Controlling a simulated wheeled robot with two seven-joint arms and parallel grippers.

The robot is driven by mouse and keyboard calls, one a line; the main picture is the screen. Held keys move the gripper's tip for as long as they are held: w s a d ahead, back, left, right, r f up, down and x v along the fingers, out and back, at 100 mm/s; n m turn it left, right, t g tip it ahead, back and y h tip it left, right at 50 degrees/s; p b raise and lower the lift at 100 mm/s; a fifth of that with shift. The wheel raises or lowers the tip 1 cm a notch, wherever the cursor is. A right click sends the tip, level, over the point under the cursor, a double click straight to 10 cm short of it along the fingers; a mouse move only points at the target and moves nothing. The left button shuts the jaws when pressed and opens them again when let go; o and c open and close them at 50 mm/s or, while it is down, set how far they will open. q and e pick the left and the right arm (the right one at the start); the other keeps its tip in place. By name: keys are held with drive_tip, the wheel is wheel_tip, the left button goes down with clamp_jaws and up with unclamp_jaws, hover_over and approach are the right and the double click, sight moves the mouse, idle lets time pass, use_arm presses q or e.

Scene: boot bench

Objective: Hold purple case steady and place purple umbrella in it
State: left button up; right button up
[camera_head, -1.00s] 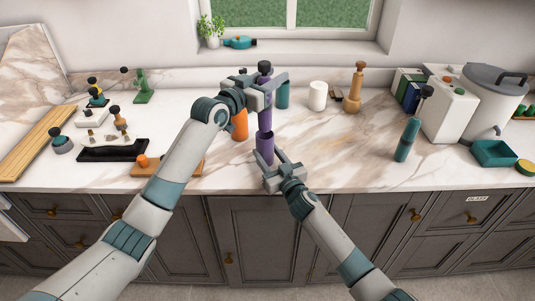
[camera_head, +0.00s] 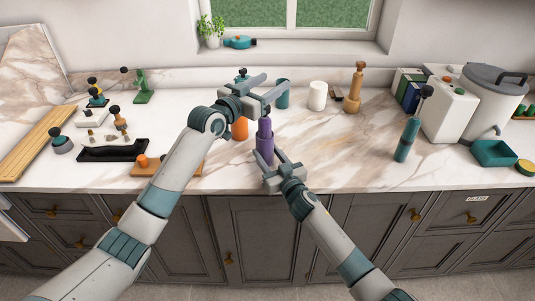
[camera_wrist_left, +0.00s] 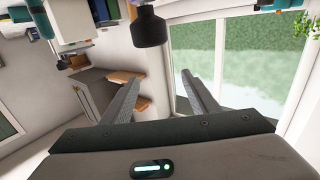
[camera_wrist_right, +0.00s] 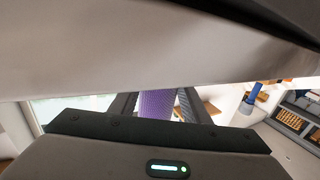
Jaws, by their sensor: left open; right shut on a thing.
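The purple case (camera_head: 264,151) stands upright near the counter's front, with my right gripper (camera_head: 269,164) shut around it. Its purple side shows between the fingers in the right wrist view (camera_wrist_right: 158,103). The purple umbrella (camera_head: 265,128) is upright with its lower part inside the case, hidden by the wall. Its upper body and dark handle (camera_head: 266,109) stick out above the rim. My left gripper (camera_head: 275,85) is open above the handle and apart from it. In the left wrist view the dark handle (camera_wrist_left: 150,29) hangs at the top, outside the open fingers.
An orange cylinder (camera_head: 240,128) stands close to the left, partly behind my left arm. A teal cylinder (camera_head: 282,96) and a white cylinder (camera_head: 318,96) stand behind. The counter right of the case is clear.

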use_arm(q)
drive_tip(key=v, duration=1)
drive_tip(key=shift+s+a, duration=0.2)
drive_tip(key=shift+s, duration=0.1)
use_arm(e)
drive_tip(key=o, duration=1.1)
drive_tip(key=shift+s, duration=0.1)
drive_tip(key=v, duration=1.2)
